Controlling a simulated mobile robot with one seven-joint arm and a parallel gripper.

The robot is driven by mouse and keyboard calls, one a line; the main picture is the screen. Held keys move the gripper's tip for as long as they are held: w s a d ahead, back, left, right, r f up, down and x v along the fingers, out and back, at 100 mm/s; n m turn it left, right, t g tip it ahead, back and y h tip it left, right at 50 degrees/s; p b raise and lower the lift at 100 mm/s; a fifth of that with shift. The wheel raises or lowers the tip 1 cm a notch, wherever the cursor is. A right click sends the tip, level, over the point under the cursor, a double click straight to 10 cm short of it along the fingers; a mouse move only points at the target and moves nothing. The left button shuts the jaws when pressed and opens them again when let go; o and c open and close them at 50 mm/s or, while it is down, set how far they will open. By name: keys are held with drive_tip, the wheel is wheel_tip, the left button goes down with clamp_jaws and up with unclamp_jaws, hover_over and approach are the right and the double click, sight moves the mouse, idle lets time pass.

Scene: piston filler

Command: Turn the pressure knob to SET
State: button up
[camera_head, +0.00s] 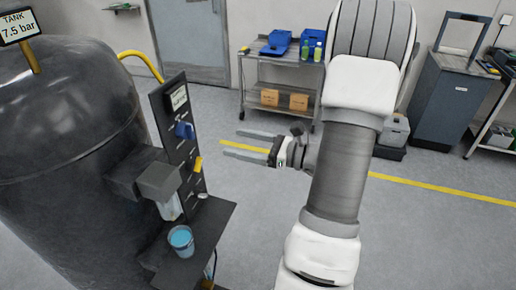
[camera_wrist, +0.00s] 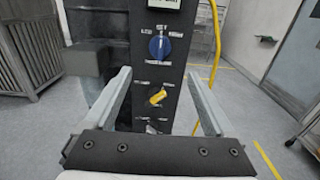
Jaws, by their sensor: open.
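The blue pressure knob (camera_wrist: 159,47) sits on the upper part of a dark upright panel (camera_wrist: 172,80), with small white labels around it, one above reading like SET. Its exact pointer position is too small to tell. It also shows in the head view (camera_head: 185,130). A yellow knob (camera_wrist: 157,97) is below it on the same panel. My gripper (camera_head: 231,144) is open and empty, its fingers pointing left toward the panel and apart from it. In the wrist view my gripper (camera_wrist: 158,80) has one finger on each side of the panel, with the blue knob above and between the fingertips.
A large dark tank (camera_head: 70,120) stands at the left, with a display (camera_head: 18,26) reading 7.5 bar. A shelf with a blue cup (camera_head: 181,240) juts out below the panel. A cart (camera_head: 278,75) with blue bins stands at the back. The floor between panel and arm is clear.

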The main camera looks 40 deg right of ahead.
drive_tip(key=shift+v, duration=2.3)
